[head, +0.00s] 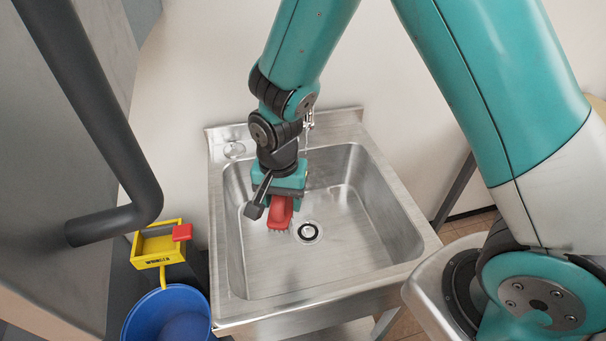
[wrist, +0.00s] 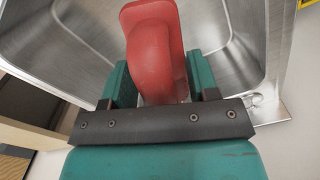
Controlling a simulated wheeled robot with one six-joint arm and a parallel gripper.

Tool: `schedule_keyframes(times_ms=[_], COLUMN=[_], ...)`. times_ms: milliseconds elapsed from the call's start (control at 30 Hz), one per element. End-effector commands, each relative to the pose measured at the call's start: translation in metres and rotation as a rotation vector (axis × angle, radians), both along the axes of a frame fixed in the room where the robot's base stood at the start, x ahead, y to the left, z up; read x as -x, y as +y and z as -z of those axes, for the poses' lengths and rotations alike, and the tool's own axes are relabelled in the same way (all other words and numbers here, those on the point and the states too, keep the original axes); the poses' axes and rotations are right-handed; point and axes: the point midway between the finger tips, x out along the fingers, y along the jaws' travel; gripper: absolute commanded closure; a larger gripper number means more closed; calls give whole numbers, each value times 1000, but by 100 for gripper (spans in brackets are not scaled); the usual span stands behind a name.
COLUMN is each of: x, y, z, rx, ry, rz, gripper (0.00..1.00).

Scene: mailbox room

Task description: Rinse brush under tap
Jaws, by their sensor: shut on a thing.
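The red brush (head: 281,212) is held by my gripper (head: 284,192) over the left part of the steel sink (head: 350,255). Pale bristles show at its lower edge. In the wrist view, the red brush (wrist: 155,55) sits between the two teal fingers of my gripper (wrist: 160,78), which is shut on it. The tap (head: 309,119) is at the back of the sink, mostly hidden behind my arm. I cannot tell whether water runs.
The round drain (head: 308,232) is in the basin floor, right of the brush. A blue bucket (head: 168,315) and a yellow wringer (head: 157,246) with a red part stand left of the sink. A thick dark pipe (head: 100,125) crosses at left. The basin's right side is clear.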

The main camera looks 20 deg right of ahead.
Motion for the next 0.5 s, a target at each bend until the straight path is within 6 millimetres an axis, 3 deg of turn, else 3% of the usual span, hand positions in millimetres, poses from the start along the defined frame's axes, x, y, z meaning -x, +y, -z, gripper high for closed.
schedule_keyframes(times_ms=[200, 500], x=[1, 12], y=[3, 24], z=[-3, -25], rx=[0, 0], ry=[0, 0], rz=[-1, -3], gripper=[72, 72])
